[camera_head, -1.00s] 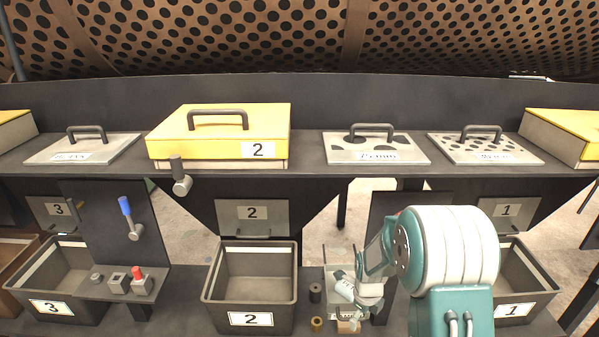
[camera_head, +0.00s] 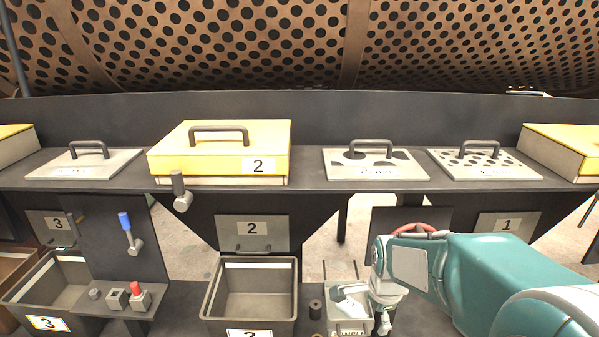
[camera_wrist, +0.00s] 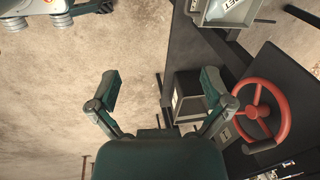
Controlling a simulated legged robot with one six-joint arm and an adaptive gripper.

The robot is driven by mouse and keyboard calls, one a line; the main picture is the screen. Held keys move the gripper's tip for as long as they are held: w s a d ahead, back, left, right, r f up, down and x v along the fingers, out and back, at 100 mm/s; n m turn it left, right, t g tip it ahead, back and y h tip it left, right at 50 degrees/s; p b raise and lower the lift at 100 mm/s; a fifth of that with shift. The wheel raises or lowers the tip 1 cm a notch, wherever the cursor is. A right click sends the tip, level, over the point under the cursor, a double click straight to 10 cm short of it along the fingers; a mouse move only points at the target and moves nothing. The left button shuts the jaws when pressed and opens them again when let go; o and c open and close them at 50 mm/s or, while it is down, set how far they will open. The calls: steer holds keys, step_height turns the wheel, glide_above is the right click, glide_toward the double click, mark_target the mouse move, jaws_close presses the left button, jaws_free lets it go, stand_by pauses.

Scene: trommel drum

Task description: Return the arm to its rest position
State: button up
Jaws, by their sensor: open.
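My arm reaches in from the lower right in the head view, bent over the front of the bench. In the wrist view my gripper (camera_wrist: 160,92) is open, its two fingers spread wide with nothing between them. Bare floor and the dark edge of the bench lie beyond the fingers. In the head view the gripper end (camera_head: 385,292) is small and partly hidden, beside a small clear tray (camera_head: 350,325) with white items in it. I cannot tell from this view whether they touch.
A red handwheel (camera_wrist: 264,111) stands close to the right finger in the wrist view. Open floor lies left in the wrist view.

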steer(key=s+r+n+t, duration=0.1)
steer(key=s+r+n, duration=0.5)
steer(key=s+n, duration=0.2)
steer(key=s+r+n+t, duration=0.2)
steer(key=s+r+n, duration=0.3)
steer(key=s+n, duration=0.3)
steer(key=shift+s+a+r, duration=0.3)
steer(key=shift+s+r, duration=0.05)
steer(key=shift+s, duration=0.9)
